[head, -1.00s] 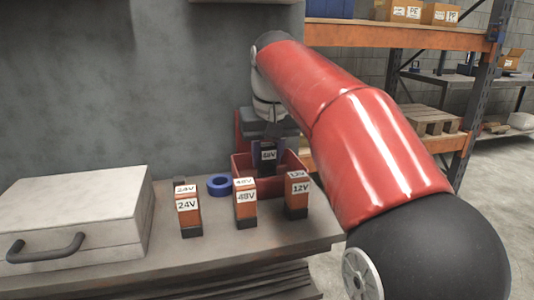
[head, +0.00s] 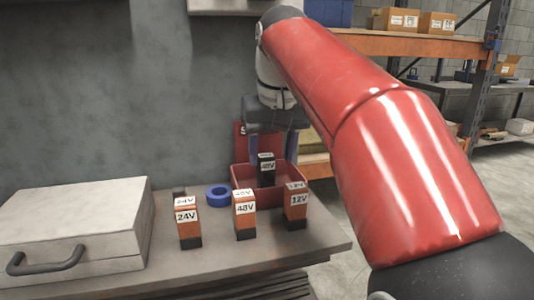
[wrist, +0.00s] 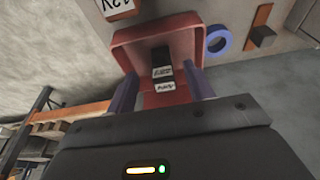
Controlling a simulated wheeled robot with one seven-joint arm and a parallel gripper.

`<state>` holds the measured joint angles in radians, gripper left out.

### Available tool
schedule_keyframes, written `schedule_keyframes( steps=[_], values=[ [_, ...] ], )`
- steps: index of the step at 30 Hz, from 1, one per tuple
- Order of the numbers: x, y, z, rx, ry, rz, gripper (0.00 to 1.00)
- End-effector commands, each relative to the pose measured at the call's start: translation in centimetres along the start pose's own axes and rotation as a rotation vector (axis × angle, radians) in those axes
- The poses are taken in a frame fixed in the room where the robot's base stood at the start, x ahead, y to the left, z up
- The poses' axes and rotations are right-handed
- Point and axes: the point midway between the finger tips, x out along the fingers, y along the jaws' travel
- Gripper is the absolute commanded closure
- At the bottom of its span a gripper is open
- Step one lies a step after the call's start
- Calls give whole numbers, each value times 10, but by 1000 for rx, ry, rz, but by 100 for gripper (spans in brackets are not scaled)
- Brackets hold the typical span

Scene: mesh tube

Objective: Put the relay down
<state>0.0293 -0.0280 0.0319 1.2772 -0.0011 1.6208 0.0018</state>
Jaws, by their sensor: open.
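A black relay with a white label (head: 267,168) stands upright in the red bin (head: 242,176) at the back right of the bench. The wrist view also shows the black relay (wrist: 162,68) inside the red bin (wrist: 128,38), its labelled end toward my gripper. My gripper (head: 276,150) is open, above and around the bin, its blue fingers apart. In the wrist view the fingers (wrist: 162,95) stand on either side of the relay with gaps between. The relay's lower part is hidden by the bin wall in the head view.
Orange relays labelled 24V (head: 188,220), 48V (head: 245,215) and 12V (head: 296,206) stand in front of the bin. A blue tape roll (head: 219,195) lies left of it. A grey case (head: 75,225) fills the bench's left. A wall and shelf (head: 400,42) are behind.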

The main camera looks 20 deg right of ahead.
Motion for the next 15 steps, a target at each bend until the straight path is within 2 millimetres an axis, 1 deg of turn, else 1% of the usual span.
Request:
schedule_keyframes(
  steps=[1, 6, 10, 15],
  values=[
    [-2, 0, 13, 0, 3, 0, 48],
    [-12, 0, 49, 0, 1, 0, 48],
    [-17, 0, 69, 0, 1, 0, 48],
    [-21, 0, 83, 0, -1, 0, 48]
  ],
)
